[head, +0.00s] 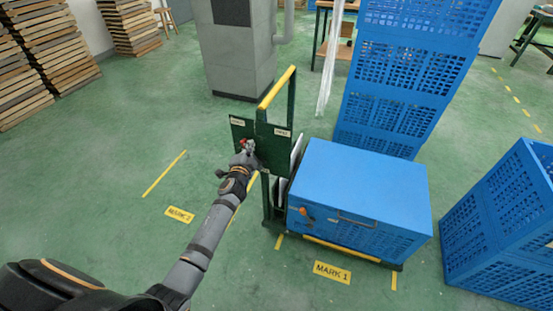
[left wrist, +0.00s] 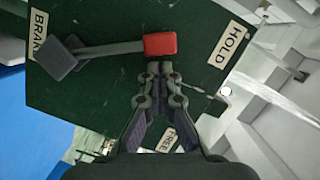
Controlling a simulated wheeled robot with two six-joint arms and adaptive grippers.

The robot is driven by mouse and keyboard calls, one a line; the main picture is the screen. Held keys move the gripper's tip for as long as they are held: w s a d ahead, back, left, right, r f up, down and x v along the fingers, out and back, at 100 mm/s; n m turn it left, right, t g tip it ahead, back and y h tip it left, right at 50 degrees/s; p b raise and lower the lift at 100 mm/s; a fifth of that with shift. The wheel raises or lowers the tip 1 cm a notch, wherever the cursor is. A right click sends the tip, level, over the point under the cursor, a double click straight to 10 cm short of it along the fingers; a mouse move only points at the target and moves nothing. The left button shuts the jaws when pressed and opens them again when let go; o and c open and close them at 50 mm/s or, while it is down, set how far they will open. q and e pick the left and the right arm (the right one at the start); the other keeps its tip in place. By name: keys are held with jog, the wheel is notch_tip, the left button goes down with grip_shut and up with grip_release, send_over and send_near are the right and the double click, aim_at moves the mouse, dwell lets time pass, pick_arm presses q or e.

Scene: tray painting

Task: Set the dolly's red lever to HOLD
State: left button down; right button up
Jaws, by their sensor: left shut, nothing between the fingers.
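The dolly's dark green plate (head: 275,147) stands below the yellow-topped handle (head: 277,88). In the left wrist view the red lever grip (left wrist: 160,44) sits on a grey arm (left wrist: 110,49) lying across the plate. The HOLD label (left wrist: 230,42) is to the right of the red grip, with a gap between. The BRAKE label (left wrist: 38,25) is at far left and the FREE label (left wrist: 166,138) is below, partly hidden by my fingers. My left gripper (left wrist: 160,72) is shut and empty, its fingertips just below the red grip; contact is unclear. It reaches the plate in the head view (head: 247,157).
The dolly carries a blue crate (head: 370,180) with a closed top. Tall blue crates (head: 405,75) stand behind it and more blue crates (head: 505,230) at right. Green floor with yellow marks (head: 180,214) is clear at left.

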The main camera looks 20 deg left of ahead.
pick_arm(q)
jog(key=shift+a+f, duration=0.1)
jog(key=shift+a, duration=0.3)
dwell(0.3)
